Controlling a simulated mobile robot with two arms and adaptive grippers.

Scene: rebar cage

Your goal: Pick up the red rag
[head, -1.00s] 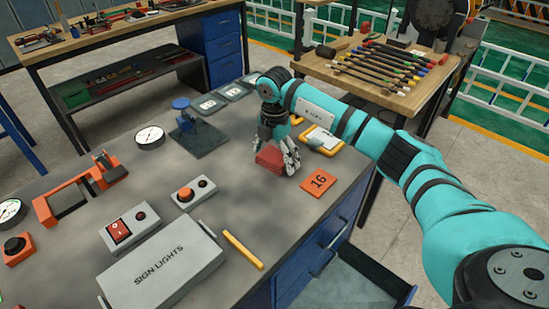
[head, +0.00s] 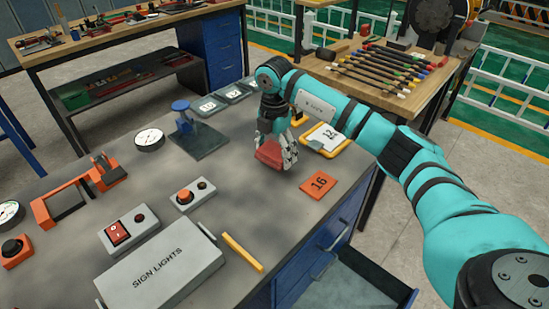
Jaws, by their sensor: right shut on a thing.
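The red rag (head: 269,154) is a small folded red block at the right side of the grey workbench (head: 235,205). My right gripper (head: 280,162) points down and is shut on the rag, with a finger showing on its right side. The rag looks a little above the bench top, though the exact gap is hard to tell. My left gripper is not in the picture.
An orange tag marked 16 (head: 319,185) lies right of the rag. A yellow-framed card marked 12 (head: 325,138) is behind it. A blue-topped stand (head: 188,125), a SIGN LIGHTS box (head: 162,269) and a yellow marker (head: 242,251) are on the bench. An open drawer (head: 355,285) juts out below.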

